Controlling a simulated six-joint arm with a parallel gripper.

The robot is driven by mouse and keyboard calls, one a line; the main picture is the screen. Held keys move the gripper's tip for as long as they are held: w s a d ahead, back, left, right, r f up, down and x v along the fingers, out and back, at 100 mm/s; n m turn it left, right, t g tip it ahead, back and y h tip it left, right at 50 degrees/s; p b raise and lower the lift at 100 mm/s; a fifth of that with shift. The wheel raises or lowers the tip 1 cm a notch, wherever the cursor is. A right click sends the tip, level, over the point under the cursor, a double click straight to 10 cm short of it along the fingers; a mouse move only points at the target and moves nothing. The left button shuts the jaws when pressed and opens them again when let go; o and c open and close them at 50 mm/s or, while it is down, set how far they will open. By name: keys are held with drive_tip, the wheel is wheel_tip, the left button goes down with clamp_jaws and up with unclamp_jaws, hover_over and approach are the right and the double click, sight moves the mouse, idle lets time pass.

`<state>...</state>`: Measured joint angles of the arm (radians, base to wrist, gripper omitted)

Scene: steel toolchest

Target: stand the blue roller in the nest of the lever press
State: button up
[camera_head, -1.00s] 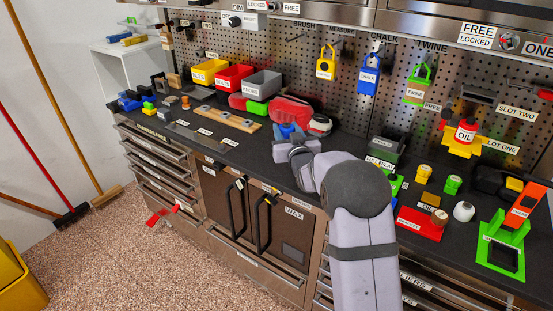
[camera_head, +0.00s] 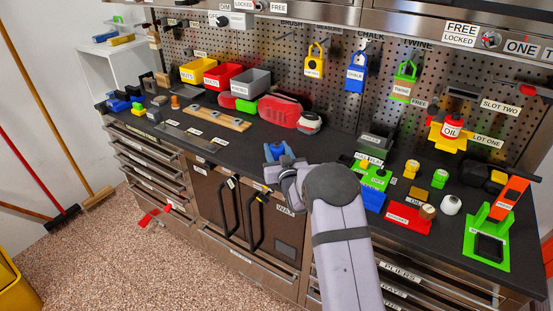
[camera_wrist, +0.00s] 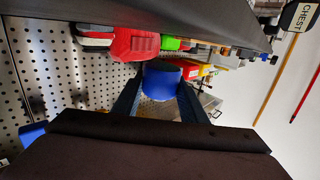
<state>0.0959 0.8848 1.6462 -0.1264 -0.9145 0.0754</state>
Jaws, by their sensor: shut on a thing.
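The blue roller (camera_wrist: 160,82) is held between the two dark blue fingers of my gripper (camera_wrist: 158,98) in the wrist view. In the head view my gripper (camera_head: 279,153) is over the front part of the bench, in front of the red machine (camera_head: 285,111), with blue showing at its tip. The roller appears clear of the bench. A green frame with a slanted orange arm (camera_head: 490,235) stands at the right end of the bench. I cannot tell for certain that it is the lever press, and I cannot make out a nest.
A green-and-blue fixture (camera_head: 374,180), a red block (camera_head: 408,217), a white knob (camera_head: 451,204) and yellow and green pieces crowd the bench right of my arm. Yellow, red and grey bins (camera_head: 250,82) stand at the back.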

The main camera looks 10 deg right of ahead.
sight(277, 159)
drive_tip(key=shift+f+p, duration=0.55)
drive_tip(key=shift+f, duration=1.5)
drive_tip(key=shift+f, duration=0.2)
drive_tip(key=o, duration=1.1)
drive_tip(key=shift+c, duration=0.2)
drive_tip(key=shift+r, duration=0.1)
drive_tip(key=shift+r, duration=0.1)
drive_tip(key=shift+s, duration=0.5)
drive_tip(key=shift+o, duration=0.4)
drive_tip(key=s+b, duration=0.3)
drive_tip(key=s, duration=0.8)
drive_tip(key=shift+r, duration=0.25)
